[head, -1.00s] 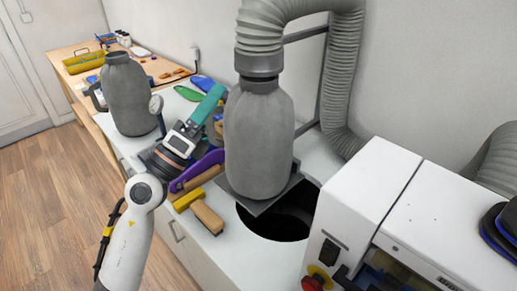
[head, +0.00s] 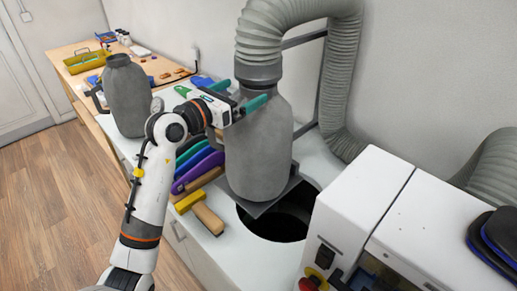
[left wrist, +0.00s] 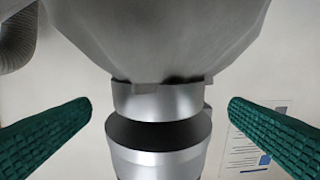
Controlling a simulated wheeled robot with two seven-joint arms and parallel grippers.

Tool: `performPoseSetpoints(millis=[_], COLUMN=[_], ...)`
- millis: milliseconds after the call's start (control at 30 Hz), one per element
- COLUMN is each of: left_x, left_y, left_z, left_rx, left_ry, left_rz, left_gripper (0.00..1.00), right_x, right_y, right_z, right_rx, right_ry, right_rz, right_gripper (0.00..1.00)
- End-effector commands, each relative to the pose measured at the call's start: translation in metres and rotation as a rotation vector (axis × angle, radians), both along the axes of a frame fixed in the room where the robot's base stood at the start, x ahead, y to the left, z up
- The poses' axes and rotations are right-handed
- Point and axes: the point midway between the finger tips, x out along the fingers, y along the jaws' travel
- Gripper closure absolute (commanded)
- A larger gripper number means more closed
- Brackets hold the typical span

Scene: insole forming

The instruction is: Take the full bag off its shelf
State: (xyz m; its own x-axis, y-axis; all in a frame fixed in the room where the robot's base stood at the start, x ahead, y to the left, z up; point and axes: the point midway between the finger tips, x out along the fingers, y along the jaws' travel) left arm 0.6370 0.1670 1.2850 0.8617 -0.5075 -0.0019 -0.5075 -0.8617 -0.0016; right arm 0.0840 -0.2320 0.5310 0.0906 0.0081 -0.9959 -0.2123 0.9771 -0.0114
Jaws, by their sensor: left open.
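The full bag (head: 262,150), grey and bulging, stands upright on a dark shelf plate (head: 254,208) under the end of a ribbed hose. My left gripper (head: 240,97) is open at the bag's upper part, its green fingers spread to either side of the neck. In the left wrist view, the bag (left wrist: 160,35) fills the top, with a metal collar (left wrist: 158,103) below it. The two green fingers are apart on either side of the collar, with gaps showing. My right gripper is not in view.
A grey ribbed hose (head: 343,85) arches above the bag. A dark round opening (head: 275,222) lies beside the shelf. A second grey bag (head: 128,97) stands at left. Brushes (head: 207,218) and coloured insoles (head: 197,172) lie nearby. A white machine (head: 365,205) stands at right.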

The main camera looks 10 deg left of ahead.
Motion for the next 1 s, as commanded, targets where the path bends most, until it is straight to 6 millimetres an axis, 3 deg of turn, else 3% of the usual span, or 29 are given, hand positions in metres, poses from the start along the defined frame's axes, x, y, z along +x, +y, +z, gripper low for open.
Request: performPoseSetpoints(millis=[233,400,667,1000], left_x=[0.028,0.042,0.043,0.043], left_y=[-0.019,-0.027,-0.028,-0.027], left_z=[0.003,-0.001,-0.002,-0.002], left_rx=[-0.004,-0.003,-0.002,-0.002], left_ry=[0.003,0.002,0.0,0.0], left_rz=[-0.001,-0.001,0.0,0.0], left_gripper=[0.0,0.0,0.02,0.57], right_x=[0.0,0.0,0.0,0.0], right_y=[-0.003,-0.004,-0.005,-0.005], right_z=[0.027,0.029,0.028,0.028], right_rx=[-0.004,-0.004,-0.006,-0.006], right_ry=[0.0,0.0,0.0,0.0], right_rz=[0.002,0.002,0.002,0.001], right_gripper=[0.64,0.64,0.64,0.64])
